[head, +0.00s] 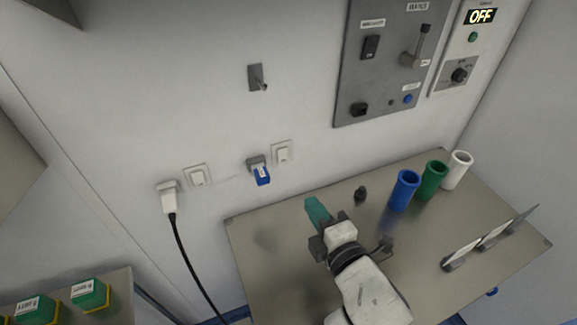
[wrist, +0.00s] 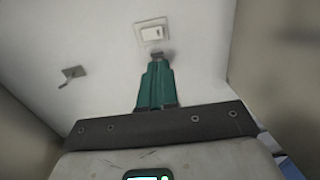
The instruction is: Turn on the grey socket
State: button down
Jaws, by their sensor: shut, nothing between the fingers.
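A grey socket (head: 256,160) with a blue labelled plug (head: 262,176) in it is on the wall left of the table in the head view. A white rocker switch (head: 282,152) sits just right of it; whether it is pressed on cannot be told. A white switch (wrist: 152,33) shows ahead of the fingers in the wrist view. A small grey piece by the fingertips there is too unclear to name. My gripper (head: 313,203) has teal fingers, shut and empty, to the lower right of the switch and apart from it. The fingers also fill the middle of the wrist view (wrist: 158,68).
A white socket with a white plug (head: 168,196) and another switch (head: 198,175) are at left. A grey wall hook (head: 257,78) is above. Blue (head: 403,190), green (head: 431,181) and white (head: 457,170) cups stand on the table (head: 270,280). A control panel (head: 385,75) hangs above.

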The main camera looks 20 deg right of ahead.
aim_at(283, 161)
jog(key=shift+w, duration=0.1)
jog(key=w, duration=0.4)
jog(key=w+f+p, duration=0.1)
jog(key=w, duration=0.4)
jog(key=w+p, duration=0.1)
jog(key=w, duration=0.3)
jog(key=shift+w+f, duration=0.3)
jog(key=shift+f, duration=0.05)
jog(key=shift+f, duration=0.1)
jog(key=shift+w+f+b, duration=0.2)
jog(key=shift+f+b, duration=0.15)
jog(key=shift+b, duration=0.5)
jog(key=shift+r+p, duration=0.35)
jog(key=shift+s+f, duration=0.1)
